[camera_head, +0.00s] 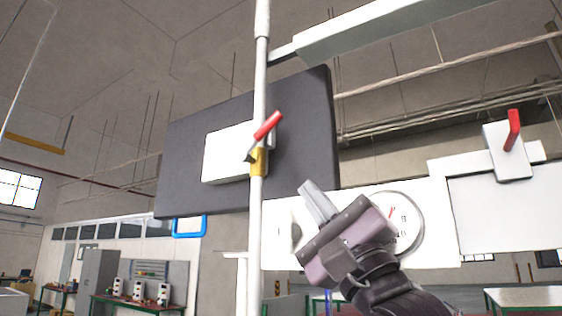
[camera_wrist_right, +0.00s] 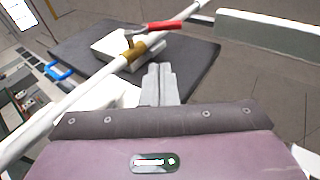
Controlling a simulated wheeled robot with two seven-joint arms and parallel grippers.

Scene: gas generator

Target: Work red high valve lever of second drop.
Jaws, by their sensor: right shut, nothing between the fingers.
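A red valve lever (camera_head: 268,124) sits on a brass valve body (camera_head: 257,162) on the white vertical pipe (camera_head: 256,220). In the head view it slants up to the right. In the right wrist view the red lever (camera_wrist_right: 165,26) lies above the fingertips, with the brass body (camera_wrist_right: 132,50) to its left. My right gripper (camera_head: 314,198) is shut and empty, below and right of the lever and apart from it. Its closed fingers also show in the right wrist view (camera_wrist_right: 158,82). My left gripper is not in view.
A dark panel (camera_head: 300,105) with a white box (camera_head: 222,155) stands behind the pipe. A round gauge (camera_head: 408,222) is behind my right gripper. Another red lever (camera_head: 513,130) is on a white box at the right. A beam (camera_head: 370,30) crosses above.

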